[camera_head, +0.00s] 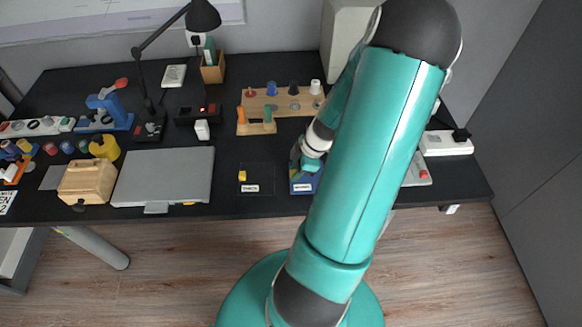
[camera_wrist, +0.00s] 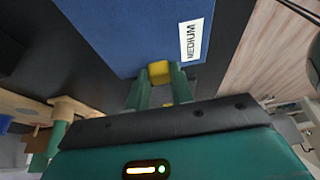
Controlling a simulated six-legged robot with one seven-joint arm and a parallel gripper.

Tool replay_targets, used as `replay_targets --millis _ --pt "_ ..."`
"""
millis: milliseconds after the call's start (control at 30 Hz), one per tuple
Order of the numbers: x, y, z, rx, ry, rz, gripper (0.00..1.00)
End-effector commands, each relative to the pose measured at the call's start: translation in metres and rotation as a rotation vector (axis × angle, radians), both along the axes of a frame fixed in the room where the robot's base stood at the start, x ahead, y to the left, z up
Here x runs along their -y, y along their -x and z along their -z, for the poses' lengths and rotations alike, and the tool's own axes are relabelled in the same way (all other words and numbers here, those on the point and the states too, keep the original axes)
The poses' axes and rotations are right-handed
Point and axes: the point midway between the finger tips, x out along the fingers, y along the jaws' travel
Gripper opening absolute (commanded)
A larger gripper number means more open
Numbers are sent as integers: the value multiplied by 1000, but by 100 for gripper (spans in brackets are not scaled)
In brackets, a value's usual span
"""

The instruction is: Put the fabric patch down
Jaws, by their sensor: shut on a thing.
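My gripper (camera_wrist: 160,88) is shut on a small yellow block-like piece (camera_wrist: 160,72), which I take for part or all of the fabric patch. The piece is at the edge of a flat blue square (camera_wrist: 130,30) with a white label reading MEDIUM. I cannot tell whether the yellow piece is joined to the blue square or only lies over its edge. In the head view the blue square (camera_head: 297,176) is at the desk's front, partly hidden by my gripper and arm. The contact below the yellow piece is hidden.
Left of the blue square is a dark labelled square (camera_head: 260,174) with a yellow piece (camera_head: 242,175). A grey closed case (camera_head: 165,178) and a wooden box (camera_head: 88,182) stand further left. A wooden peg board (camera_head: 282,103) is behind. The desk's front edge is close.

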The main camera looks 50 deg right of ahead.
Motion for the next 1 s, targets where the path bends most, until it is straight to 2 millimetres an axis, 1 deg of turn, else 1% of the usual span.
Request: replay_targets --millis 100,500,533,600,633,900,1000 --pt "0 4 5 0 2 -1 0" --pt "1 10 9 1 1 0 0" --pt "1 10 9 1 1 -1 27" --pt "1 10 9 1 2 0 40" --pt "1 10 9 1 2 0 45" --pt "1 8 8 1 2 0 45" --pt "2 8 4 1 4 -1 45"
